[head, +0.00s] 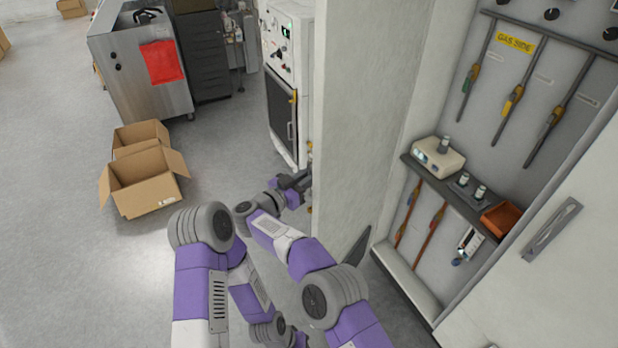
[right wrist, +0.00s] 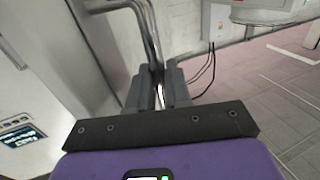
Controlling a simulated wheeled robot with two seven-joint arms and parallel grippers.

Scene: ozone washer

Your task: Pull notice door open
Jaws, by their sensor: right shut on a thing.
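A tall pale door panel (head: 365,110) stands swung out from the grey cabinet in the head view, its inner face towards me. No notice shows on this face. My right gripper (head: 298,184) is at the panel's near left edge, its tips partly hidden there. In the right wrist view my right gripper (right wrist: 157,90) is shut on a shiny metal handle (right wrist: 150,38), a bent vertical bar. My left arm shows at lower left in the head view, but its gripper is out of view.
The open cabinet shelf (head: 450,190) holds small instruments and an orange tray (head: 502,219). The closed right door has a grey handle (head: 552,230). Cardboard boxes (head: 145,185) stand on the left floor. A steel cabinet (head: 125,75) with a red sheet and a white machine (head: 285,85) stand behind.

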